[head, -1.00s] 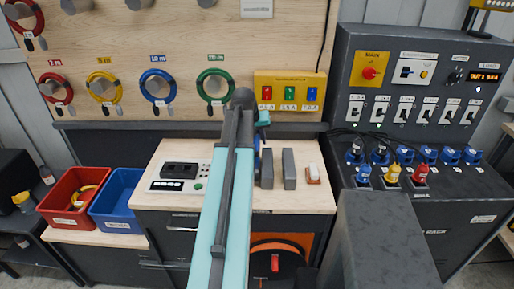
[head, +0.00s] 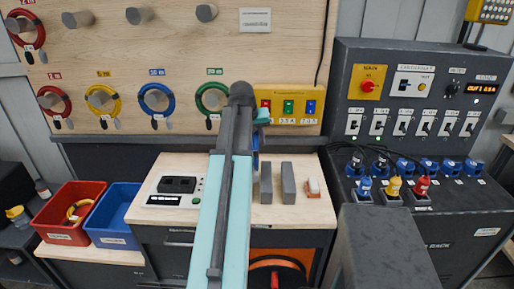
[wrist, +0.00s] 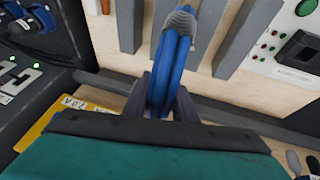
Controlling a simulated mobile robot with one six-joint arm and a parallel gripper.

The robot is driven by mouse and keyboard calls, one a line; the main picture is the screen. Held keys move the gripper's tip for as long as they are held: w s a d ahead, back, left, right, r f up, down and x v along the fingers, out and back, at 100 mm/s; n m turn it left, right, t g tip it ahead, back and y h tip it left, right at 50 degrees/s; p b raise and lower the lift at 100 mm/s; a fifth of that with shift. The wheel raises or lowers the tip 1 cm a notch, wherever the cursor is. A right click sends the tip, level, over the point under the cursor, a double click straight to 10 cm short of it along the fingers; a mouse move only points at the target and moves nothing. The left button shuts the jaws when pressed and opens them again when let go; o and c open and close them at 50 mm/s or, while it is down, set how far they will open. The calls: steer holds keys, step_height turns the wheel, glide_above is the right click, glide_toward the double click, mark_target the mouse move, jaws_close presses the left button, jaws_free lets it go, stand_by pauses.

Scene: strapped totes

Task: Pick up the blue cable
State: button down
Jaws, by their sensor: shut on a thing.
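A blue cable (wrist: 168,62), looped in a coil with a grey tie or plug at its far end, is between the two dark fingers of my gripper (wrist: 162,100) in the wrist view. The gripper is shut on it. In the head view my arm hides most of the gripper and the held cable; only a bit of blue shows beside the arm's end. Another blue cable coil (head: 154,112) hangs on a peg of the wooden board.
Red, yellow and green coils (head: 211,112) hang alongside. A dark switch console (head: 420,110) stands at right.

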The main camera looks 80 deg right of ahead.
steer(key=shift+r+b, duration=0.45)
steer(key=shift+r, duration=1.65)
steer(key=shift+s+n, duration=0.1)
steer(key=shift+n, duration=0.3)
